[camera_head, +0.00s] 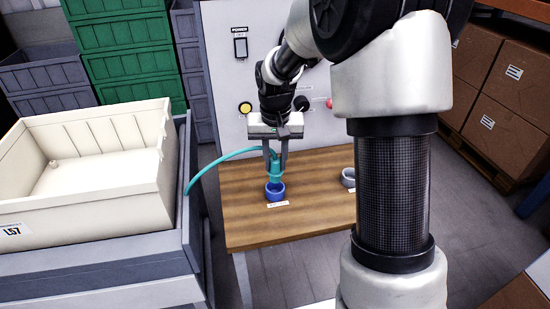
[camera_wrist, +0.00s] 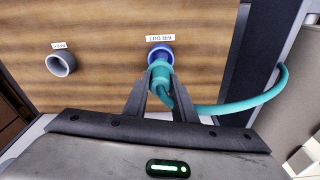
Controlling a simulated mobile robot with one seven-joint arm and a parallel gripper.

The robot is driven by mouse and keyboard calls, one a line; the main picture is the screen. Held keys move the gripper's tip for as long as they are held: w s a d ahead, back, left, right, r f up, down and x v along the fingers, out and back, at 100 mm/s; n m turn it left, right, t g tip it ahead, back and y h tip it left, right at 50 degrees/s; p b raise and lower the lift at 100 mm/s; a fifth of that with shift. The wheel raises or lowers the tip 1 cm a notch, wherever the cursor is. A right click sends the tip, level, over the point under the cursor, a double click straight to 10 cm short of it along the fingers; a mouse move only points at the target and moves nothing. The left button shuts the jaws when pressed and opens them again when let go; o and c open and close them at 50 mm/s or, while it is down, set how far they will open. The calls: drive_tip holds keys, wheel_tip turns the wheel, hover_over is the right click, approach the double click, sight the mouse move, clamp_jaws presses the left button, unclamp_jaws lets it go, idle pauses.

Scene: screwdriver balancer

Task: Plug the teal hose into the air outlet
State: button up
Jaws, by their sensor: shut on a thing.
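My gripper (camera_head: 276,163) is shut on the teal hose's (camera_head: 224,158) connector end, with the fingers pointing down at the wooden table (camera_head: 240,222). The connector is upright, right above or at the mouth of a blue ring-shaped outlet (camera_head: 275,192) with a white label beside it. In the wrist view, the teal connector (camera_wrist: 160,72) overlaps the near side of the blue outlet (camera_wrist: 160,50). I cannot tell whether its tip is inside the ring. The hose curves away to the left in the head view.
A grey ring-shaped outlet (camera_head: 348,178) with its own label stands to the right on the table. A pale panel (camera_head: 225,80) with a switch and knobs rises behind. A cream crate (camera_head: 95,165) stands at left. Cardboard boxes (camera_head: 490,85) are at right.

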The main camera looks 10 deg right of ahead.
sight(275, 175)
drive_tip(key=shift+f+b, duration=0.3)
drive_tip(key=shift+f, duration=0.55)
drive_tip(key=shift+f+b, duration=1.25)
drive_tip(key=shift+f, duration=0.8)
drive_tip(key=o, duration=1.2)
drive_tip(key=shift+c, duration=0.2)
drive_tip(key=shift+r, duration=0.1)
wheel_tip(275, 175, up, 17)
drive_tip(key=s+p, duration=0.2)
drive_tip(key=p, duration=0.1)
drive_tip(key=shift+a+p, duration=0.25)
drive_tip(key=shift+p, duration=0.05)
